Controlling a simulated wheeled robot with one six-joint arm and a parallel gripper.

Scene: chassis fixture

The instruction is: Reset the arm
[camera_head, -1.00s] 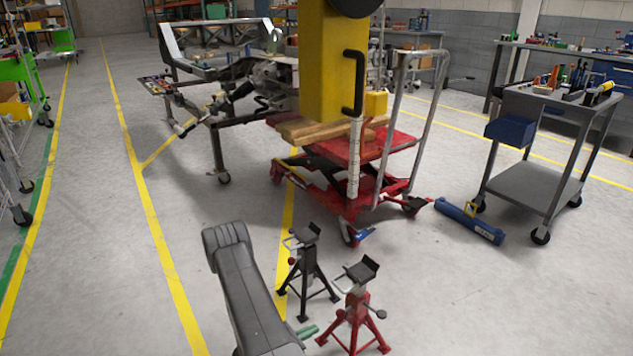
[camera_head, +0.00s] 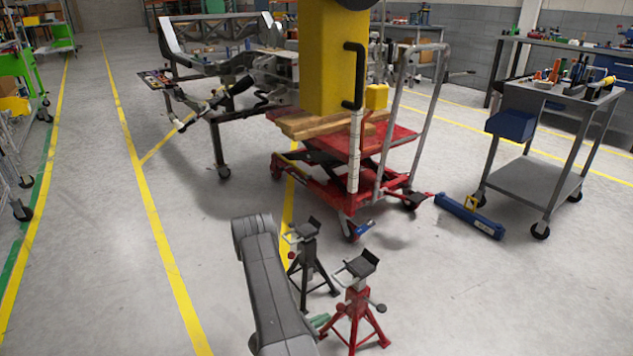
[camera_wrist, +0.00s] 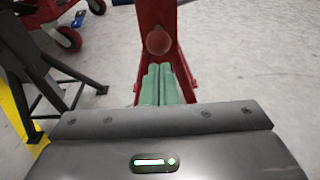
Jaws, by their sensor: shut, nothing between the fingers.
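My grey arm (camera_head: 268,285) reaches up from the bottom of the head view, bent at its top. My gripper's green fingers (camera_wrist: 160,72) lie side by side in the wrist view, closed together with nothing between them. In the head view a small green part of my gripper (camera_head: 319,320) shows beside the arm, close to the red jack stand's left side; the rest is hidden. The red jack stand (camera_head: 356,312) stands upright, and its red legs rise just beyond the fingers in the wrist view (camera_wrist: 158,20). I cannot tell whether they touch.
A black jack stand (camera_head: 308,262) stands close right of my arm. Beyond are a red lift table (camera_head: 390,146) under a yellow block (camera_head: 335,60), a blue cylinder tool (camera_head: 468,216) on the floor, and a grey cart (camera_head: 532,180). Floor left of my arm is clear.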

